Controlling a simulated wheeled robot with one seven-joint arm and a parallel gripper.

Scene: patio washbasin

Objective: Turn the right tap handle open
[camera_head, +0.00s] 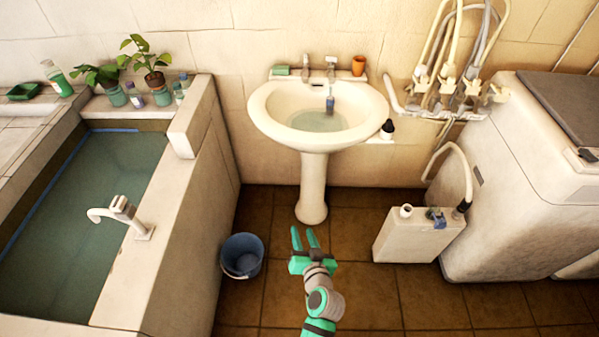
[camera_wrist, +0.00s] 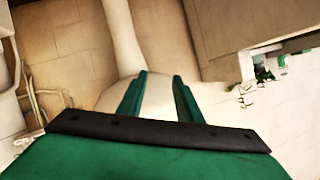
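The white washbasin (camera_head: 262,112) stands on a pedestal against the tiled wall. Two small metal taps are at its back rim: a left tap (camera_head: 306,62) and a right tap (camera_head: 330,66). The right tap's handle is too small for me to tell its exact turn. My gripper (camera_head: 305,237) is low in front of the pedestal in the head view, well below and apart from the taps. Its green fingers are spread with nothing between them, as the wrist view (camera_wrist: 158,92) also shows. The wrist view shows the pedestal (camera_wrist: 122,35) but no tap that I can make out.
A blue object (camera_head: 329,104) is in the basin below the right tap. An orange cup (camera_head: 358,65) and a green soap-like block (camera_head: 281,70) sit on the back ledge. A blue bucket (camera_head: 242,256) and a white canister (camera_head: 418,236) flank my arm. Pipes (camera_head: 445,88) are at right.

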